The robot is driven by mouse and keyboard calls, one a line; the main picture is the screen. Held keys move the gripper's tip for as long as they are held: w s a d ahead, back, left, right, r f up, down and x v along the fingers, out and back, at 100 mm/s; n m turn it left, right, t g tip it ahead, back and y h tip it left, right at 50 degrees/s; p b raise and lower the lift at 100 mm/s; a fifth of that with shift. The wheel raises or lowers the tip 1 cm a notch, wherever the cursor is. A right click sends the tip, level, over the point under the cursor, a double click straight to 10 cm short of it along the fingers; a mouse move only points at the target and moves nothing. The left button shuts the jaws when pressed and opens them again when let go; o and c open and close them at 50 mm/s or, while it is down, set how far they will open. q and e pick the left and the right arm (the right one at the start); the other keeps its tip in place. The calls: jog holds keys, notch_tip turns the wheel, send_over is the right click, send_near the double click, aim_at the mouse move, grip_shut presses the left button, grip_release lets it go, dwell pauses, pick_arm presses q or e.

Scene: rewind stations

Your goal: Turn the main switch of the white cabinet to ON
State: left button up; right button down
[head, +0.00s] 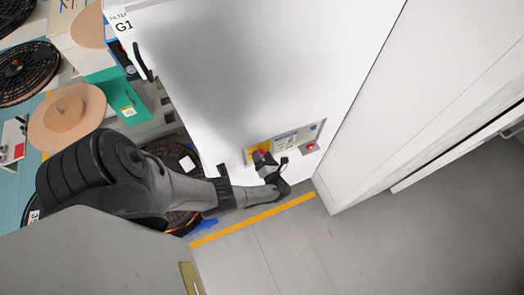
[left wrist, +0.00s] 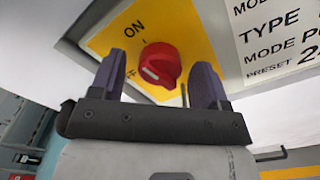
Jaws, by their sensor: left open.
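The white cabinet (head: 250,75) stands in the middle of the head view, with a control panel (head: 312,133) low on its front. The main switch is a red knob (left wrist: 158,66) on a yellow plate (left wrist: 190,28); it also shows in the head view (head: 261,152). ON is printed above the knob, and a partly hidden OFF is at its lower left. The knob's white mark is on its lower left, toward OFF. My left gripper (left wrist: 158,88) is open, its fingers on either side of the knob's lower part; contact is unclear. It also shows in the head view (head: 272,168).
A red button (head: 310,147) sits right of the switch on the panel. A white door or wall (head: 420,90) stands at the right. Reels and a green box (head: 122,95) are at the left. Grey floor (head: 350,250) with a yellow line is clear below.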

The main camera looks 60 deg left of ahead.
pick_arm(q)
jog(key=d+b, duration=0.1)
jog(key=d, duration=1.2)
jog(key=shift+s+d, duration=0.2)
jog(key=shift+s, duration=0.2)
